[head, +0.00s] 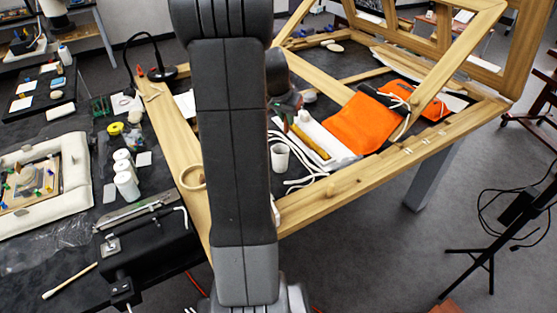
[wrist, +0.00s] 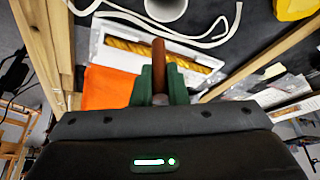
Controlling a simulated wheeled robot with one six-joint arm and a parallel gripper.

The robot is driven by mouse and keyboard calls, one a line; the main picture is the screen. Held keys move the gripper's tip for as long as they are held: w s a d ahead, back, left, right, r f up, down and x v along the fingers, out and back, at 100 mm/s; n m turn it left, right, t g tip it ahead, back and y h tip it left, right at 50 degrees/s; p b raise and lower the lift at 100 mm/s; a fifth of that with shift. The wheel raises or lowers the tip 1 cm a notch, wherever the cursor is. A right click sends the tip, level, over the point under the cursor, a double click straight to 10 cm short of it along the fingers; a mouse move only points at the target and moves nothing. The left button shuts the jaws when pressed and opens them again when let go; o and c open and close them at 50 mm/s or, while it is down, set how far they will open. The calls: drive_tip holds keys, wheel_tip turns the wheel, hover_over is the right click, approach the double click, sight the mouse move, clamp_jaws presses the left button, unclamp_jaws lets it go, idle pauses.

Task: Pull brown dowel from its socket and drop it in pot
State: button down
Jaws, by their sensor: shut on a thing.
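In the wrist view my gripper (wrist: 158,90) has its green fingers shut on the brown dowel (wrist: 158,55), which sticks out beyond the fingertips. A white pot (head: 280,157) stands left of the tray, just below my gripper in the picture. The pot also shows at the top edge of the wrist view (wrist: 166,9). I cannot make out the dowel's socket.
A white tray (head: 337,148) holds a gilt fragment (head: 309,143). An orange cloth (head: 360,124) lies right of it. A white cord (head: 300,181) curls near the pot. Wooden frame beams (head: 400,152) border this area. My arm hides the middle of the head view.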

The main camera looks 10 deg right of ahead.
sight(285, 124)
wheel_tip(285, 124, down, 4)
drive_tip(key=shift+f+b, duration=0.15)
drive_tip(key=shift+b, duration=0.9)
drive_tip(key=shift+w, duration=0.1)
drive_tip(key=c, duration=1.3)
unclamp_jaws()
drive_tip(key=shift+c, duration=0.2)
drive_tip(key=b+v, duration=0.1)
drive_tip(key=v, duration=1.3)
drive_tip(key=shift+a+f, duration=0.1)
